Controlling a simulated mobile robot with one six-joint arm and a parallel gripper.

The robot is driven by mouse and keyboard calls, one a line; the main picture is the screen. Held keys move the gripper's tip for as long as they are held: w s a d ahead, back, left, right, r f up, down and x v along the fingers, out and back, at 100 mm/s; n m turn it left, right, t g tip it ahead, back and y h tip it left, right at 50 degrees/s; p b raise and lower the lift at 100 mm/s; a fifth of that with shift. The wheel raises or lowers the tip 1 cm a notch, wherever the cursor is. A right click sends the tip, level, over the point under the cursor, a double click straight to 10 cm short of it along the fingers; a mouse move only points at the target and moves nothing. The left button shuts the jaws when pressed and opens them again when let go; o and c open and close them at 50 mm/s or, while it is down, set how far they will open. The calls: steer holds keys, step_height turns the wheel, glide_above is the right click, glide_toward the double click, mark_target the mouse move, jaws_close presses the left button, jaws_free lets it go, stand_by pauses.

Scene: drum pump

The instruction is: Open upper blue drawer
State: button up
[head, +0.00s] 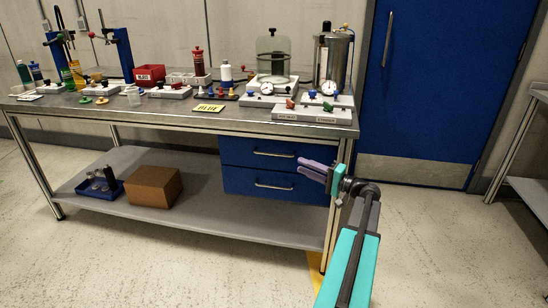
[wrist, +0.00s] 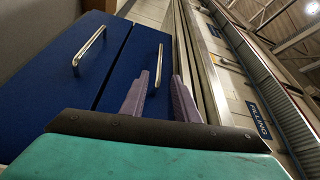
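The upper blue drawer (head: 236,146) sits under the right part of the workbench and looks closed. Its silver bar handle (head: 273,154) is level. In the wrist view, turned on its side, the upper drawer (wrist: 132,68) is the right-hand blue front, and its handle (wrist: 155,72) shows between my fingertips. My gripper (head: 301,166) is open and empty, with two purple fingers pointing at the drawer fronts. In the head view it is just right of and slightly below the upper handle. The fingers also show in the wrist view (wrist: 162,78). I cannot tell the exact gap to the handle.
The lower blue drawer (head: 236,181) is closed below, with its own handle (head: 274,186). A bench leg (head: 333,210) stands close to my gripper. The benchtop (head: 240,113) carries pumps, bottles and valves. A cardboard box (head: 153,187) and blue tray (head: 84,190) sit on the lower shelf.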

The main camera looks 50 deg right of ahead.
mark_target(275, 154)
steer(key=w, duration=0.4)
steer(key=w+a+b, duration=0.1)
steer(key=w, duration=0.4)
steer(key=w+a+r+b, duration=0.1)
steer(key=w, duration=0.3)
steer(key=shift+w+a, duration=0.15)
steer(key=shift+w, duration=0.15)
jaws_close()
